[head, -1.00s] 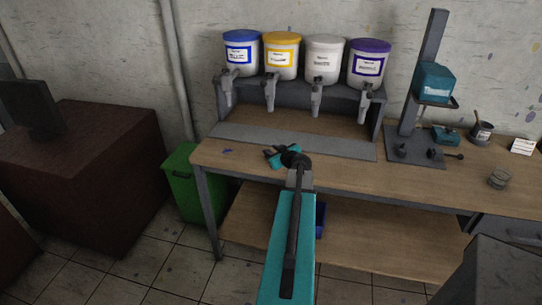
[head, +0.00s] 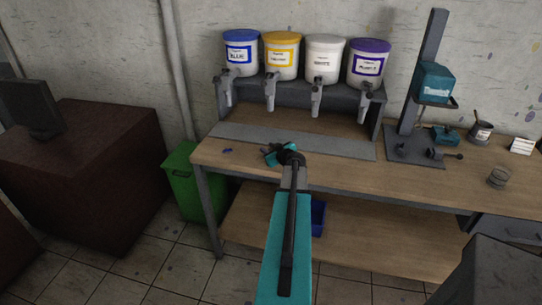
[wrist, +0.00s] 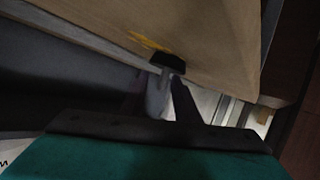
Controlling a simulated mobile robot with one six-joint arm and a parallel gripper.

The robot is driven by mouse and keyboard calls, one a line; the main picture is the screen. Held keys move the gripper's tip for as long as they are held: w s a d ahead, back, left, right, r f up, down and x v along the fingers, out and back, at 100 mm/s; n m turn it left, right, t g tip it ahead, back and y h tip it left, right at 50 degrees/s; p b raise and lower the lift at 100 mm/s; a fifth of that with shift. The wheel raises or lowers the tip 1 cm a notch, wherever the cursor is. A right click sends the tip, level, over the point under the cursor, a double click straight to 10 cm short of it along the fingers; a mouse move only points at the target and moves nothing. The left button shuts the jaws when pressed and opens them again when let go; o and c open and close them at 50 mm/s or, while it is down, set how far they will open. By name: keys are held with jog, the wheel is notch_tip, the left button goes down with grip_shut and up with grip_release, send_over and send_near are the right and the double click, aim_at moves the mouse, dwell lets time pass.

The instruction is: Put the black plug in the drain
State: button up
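My gripper (head: 272,155) hangs over the left part of the wooden workbench (head: 330,176), turned away from the head camera, with its fingers mostly hidden. In the wrist view, a pale finger-like part (wrist: 156,98) and a dark one (wrist: 186,100) stick out from the teal hand. A black piece (wrist: 168,62) shows at their far end against the bench; I cannot tell whether it is the plug or a fingertip. I cannot make out a drain in either view.
Paint tubs with taps, the blue-lidded one (head: 240,54) leftmost, stand on a grey rack. A teal press (head: 436,82) stands to the right, with small dark parts on its base. A green bin (head: 185,185) and a blue box (head: 318,217) are lower down.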

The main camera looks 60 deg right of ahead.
jog(key=shift+c, duration=0.5)
grip_shut()
jog(key=shift+r, duration=0.5)
notch_tip(320, 180, up, 3)
jog(key=shift+s+a+f, duration=0.1)
jog(key=shift+s+f, duration=0.05)
jog(key=s+a+p, duration=0.1)
jog(key=s+a, duration=0.3)
jog(key=s, duration=0.2)
jog(key=s+a+r+p, duration=0.1)
jog(key=s+a, duration=0.3)
jog(key=s, duration=0.3)
jog(key=shift+a+r, duration=0.15)
jog(key=shift+r, duration=0.05)
